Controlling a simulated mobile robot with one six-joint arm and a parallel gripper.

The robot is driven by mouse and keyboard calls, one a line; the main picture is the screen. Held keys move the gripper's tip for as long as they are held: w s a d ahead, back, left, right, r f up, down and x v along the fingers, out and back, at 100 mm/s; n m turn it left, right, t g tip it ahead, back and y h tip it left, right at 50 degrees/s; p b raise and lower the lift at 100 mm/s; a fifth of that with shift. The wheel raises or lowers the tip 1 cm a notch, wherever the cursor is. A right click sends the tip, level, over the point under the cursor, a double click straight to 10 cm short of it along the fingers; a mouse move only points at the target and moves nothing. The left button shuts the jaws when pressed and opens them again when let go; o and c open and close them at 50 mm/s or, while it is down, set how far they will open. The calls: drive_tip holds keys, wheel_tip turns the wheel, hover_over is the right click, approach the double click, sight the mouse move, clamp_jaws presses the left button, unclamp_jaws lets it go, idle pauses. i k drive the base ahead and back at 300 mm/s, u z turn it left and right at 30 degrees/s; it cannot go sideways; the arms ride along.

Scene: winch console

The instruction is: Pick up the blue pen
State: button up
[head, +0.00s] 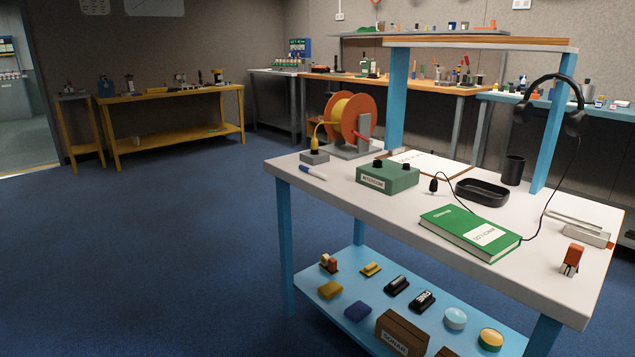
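The pen (313,172), white with a blue end, lies flat on the white top of the workbench (335,188), near its left end. The blue end points to the upper left. Nothing lies on top of the pen. It is the only pen with blue on it that I can make out on this bench. My gripper is not in view, so I cannot see its state or its distance from the pen.
A grey box with a yellow plug (314,157) sits just behind the pen, and a green control box (387,177) stands to its right. An orange cable reel (353,120) is behind. Blue carpet (170,260) is open left of the bench.

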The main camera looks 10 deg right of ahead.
sight(304, 168)
drive_tip(key=k, duration=0.7)
drive_tip(key=u, duration=0.4)
drive_tip(key=i, duration=0.6)
drive_tip(key=u, duration=0.75)
drive_tip(key=i, duration=1.6)
drive_tip(key=z, duration=0.15)
